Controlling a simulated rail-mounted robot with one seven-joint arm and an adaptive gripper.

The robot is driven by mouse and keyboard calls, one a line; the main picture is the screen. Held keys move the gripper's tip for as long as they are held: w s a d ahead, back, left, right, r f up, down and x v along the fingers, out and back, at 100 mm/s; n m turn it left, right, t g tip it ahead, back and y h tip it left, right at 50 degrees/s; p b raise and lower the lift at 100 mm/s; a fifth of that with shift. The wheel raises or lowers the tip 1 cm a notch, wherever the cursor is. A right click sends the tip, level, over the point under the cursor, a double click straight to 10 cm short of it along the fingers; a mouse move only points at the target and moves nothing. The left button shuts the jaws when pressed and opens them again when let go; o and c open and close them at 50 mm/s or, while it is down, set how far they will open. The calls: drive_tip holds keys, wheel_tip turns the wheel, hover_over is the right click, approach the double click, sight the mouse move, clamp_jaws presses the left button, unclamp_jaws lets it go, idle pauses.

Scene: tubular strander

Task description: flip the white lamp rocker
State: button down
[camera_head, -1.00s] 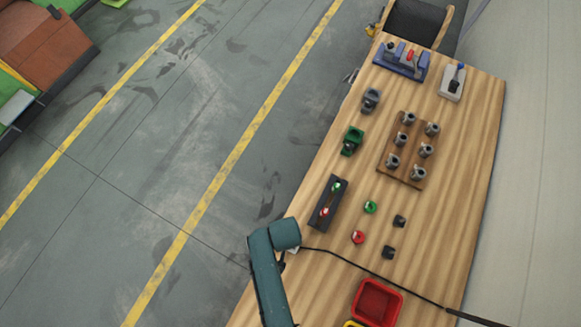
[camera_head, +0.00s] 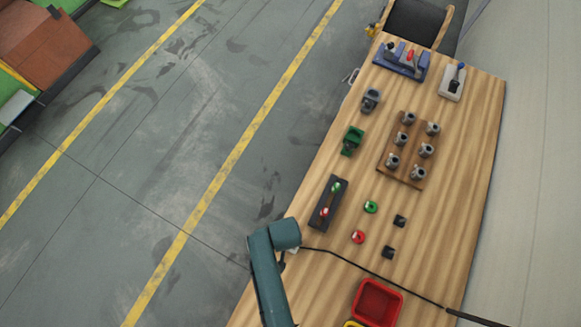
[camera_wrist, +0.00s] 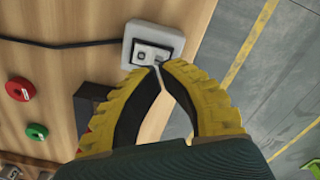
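The white lamp rocker (camera_wrist: 153,50) is set in the face of a light grey, rounded switch box (camera_wrist: 174,38) at the top middle of the wrist view, on the table's edge. The box has a black cable running off to the left. My gripper (camera_wrist: 157,67) has yellow, ribbed fingers with black inner pads. The fingertips meet right at the lower edge of the rocker plate with nothing visible between them. I cannot tell whether they touch it. In the head view my teal arm (camera_head: 272,262) covers most of the box.
A dark bar with green and red buttons (camera_head: 327,203) stands nearby. Green (camera_head: 371,207) and red (camera_head: 358,237) round parts lie on the wooden table (camera_head: 340,270). A red bin (camera_head: 377,302) is at the front. The cable (camera_head: 370,272) crosses the table. Floor lies beyond the edge.

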drive_tip(key=shift+f+b, duration=1.15)
drive_tip(key=shift+f, duration=0.6)
idle(0.5)
wheel_tip(320, 180, up, 7)
drive_tip(key=p, duration=0.7)
drive_tip(key=shift+r+p, duration=0.15)
drive_tip(key=shift+p, duration=0.2)
drive_tip(key=shift+d, duration=0.1)
